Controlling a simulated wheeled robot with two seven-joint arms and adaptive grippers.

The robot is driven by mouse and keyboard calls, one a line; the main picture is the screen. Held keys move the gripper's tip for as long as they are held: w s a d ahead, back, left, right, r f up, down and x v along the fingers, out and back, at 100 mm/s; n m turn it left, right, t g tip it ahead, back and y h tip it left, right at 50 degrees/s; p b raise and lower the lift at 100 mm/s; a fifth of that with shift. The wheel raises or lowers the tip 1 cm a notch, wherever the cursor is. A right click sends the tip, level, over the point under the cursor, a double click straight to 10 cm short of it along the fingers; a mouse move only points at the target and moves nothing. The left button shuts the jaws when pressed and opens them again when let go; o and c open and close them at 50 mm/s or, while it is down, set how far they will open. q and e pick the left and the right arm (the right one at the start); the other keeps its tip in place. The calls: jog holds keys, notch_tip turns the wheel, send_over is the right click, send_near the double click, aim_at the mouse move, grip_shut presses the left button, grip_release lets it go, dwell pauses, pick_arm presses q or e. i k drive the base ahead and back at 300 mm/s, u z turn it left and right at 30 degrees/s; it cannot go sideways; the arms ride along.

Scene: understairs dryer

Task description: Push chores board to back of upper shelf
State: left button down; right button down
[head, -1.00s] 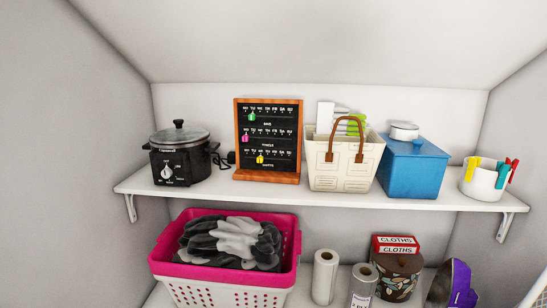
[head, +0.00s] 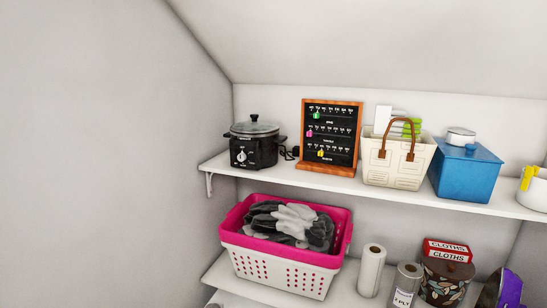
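The chores board (head: 331,134) is a black board with a wooden frame and base, with white lettering and green, pink and yellow tags. It stands upright on the upper shelf (head: 335,184), between the slow cooker and the cream basket. Its wooden base is near the shelf's front edge, and the back wall shows above it. Neither of my grippers is in the head view.
A black slow cooker (head: 254,143) with a cord stands left of the board. A cream basket (head: 396,161) and a blue box (head: 465,172) stand to its right. Below are a pink-rimmed laundry basket (head: 283,248) and paper rolls (head: 371,269). The sloped ceiling comes down behind.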

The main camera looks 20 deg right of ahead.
aim_at(337, 132)
jog(key=u, duration=0.5)
jog(key=i, duration=0.8)
jog(key=z, duration=1.3)
